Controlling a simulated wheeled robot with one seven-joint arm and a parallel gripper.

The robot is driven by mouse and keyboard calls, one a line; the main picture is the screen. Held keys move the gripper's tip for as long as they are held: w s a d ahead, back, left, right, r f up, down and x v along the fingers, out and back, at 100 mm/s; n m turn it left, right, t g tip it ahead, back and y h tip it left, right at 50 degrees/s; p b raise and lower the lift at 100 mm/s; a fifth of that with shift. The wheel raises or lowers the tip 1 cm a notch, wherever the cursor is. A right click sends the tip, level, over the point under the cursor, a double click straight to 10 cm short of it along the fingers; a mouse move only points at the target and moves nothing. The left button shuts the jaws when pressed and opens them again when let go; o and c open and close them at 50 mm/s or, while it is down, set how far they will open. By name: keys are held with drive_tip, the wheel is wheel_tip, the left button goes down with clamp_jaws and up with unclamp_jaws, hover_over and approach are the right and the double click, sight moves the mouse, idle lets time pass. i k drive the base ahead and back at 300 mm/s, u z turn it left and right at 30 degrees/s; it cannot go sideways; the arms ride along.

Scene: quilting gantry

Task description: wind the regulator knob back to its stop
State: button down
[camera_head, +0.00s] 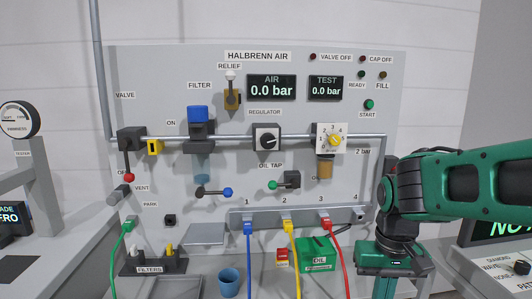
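The regulator knob (266,141) is a black round knob with a white pointer mark on a square plate, under the REGULATOR label on the grey panel. Its pointer is turned toward the right. The AIR display (271,88) above it reads 0.0 bar. My gripper (400,286) hangs low at the right, in front of the panel's lower right, well apart from the knob. It points down, and its fingers are cut off or unclear at the bottom edge. Nothing covers the knob.
A yellow knob (335,140) on a numbered dial sits right of the regulator. A red-handled valve (130,153) and blue-topped filter (198,128) are left. Blue, yellow and red hoses (340,262) hang below. A green oil box (316,257) and blue cup (229,282) stand on the bench.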

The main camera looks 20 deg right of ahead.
sight(268, 141)
drive_tip(key=z, duration=0.7)
drive_tip(key=k, duration=1.4)
drive_tip(key=u, duration=1.2)
drive_tip(key=i, duration=1)
drive_tip(key=z, duration=0.1)
